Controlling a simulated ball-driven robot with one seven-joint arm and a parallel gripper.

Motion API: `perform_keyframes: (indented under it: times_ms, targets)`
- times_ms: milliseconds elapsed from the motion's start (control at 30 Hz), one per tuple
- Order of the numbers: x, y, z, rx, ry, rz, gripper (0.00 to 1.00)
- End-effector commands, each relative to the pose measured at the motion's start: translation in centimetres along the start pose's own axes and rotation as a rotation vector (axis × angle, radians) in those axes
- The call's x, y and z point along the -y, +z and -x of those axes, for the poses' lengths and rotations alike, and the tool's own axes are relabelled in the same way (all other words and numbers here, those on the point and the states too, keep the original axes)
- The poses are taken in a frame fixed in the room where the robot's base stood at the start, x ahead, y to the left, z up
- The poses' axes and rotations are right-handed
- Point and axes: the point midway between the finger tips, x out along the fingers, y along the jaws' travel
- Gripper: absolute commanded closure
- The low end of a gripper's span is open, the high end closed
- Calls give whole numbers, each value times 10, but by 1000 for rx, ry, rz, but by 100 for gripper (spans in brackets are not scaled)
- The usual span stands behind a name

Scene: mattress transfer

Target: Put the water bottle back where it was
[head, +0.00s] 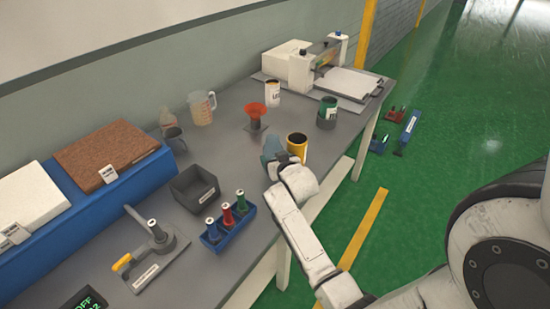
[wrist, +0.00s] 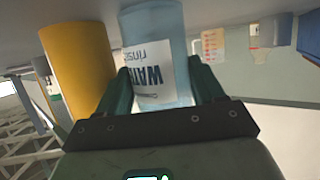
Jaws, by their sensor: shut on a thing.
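The water bottle (wrist: 155,50) is pale blue with a white label reading "WATER rinse". It fills the space between the two dark green fingers of my gripper (wrist: 163,85), which is shut on it. The wrist picture is upside down, so the bottle looks roughly upright. In the head view the bottle (head: 270,147) is a small bluish shape at the table's front right, mostly hidden behind my gripper (head: 277,163). A yellow can (head: 297,146) stands close beside it; it also shows in the wrist view (wrist: 78,65). I cannot tell whether the bottle touches the tabletop.
Some bare tabletop lies between the funnel and jug.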

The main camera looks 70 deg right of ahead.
Motion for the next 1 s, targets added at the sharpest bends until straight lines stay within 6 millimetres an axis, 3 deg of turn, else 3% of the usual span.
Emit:
perform_keyframes:
  times_ms: [233, 267, 367, 733, 1000]
  targets:
    - [0, 3, -1, 0, 0, 0, 70]
    - [0, 3, -1, 0, 0, 0, 31]
    - [0, 2, -1, 0, 0, 0, 22]
    - [0, 0, 3, 0, 0, 0, 22]
    - [0, 2, 47, 1, 0, 0, 22]
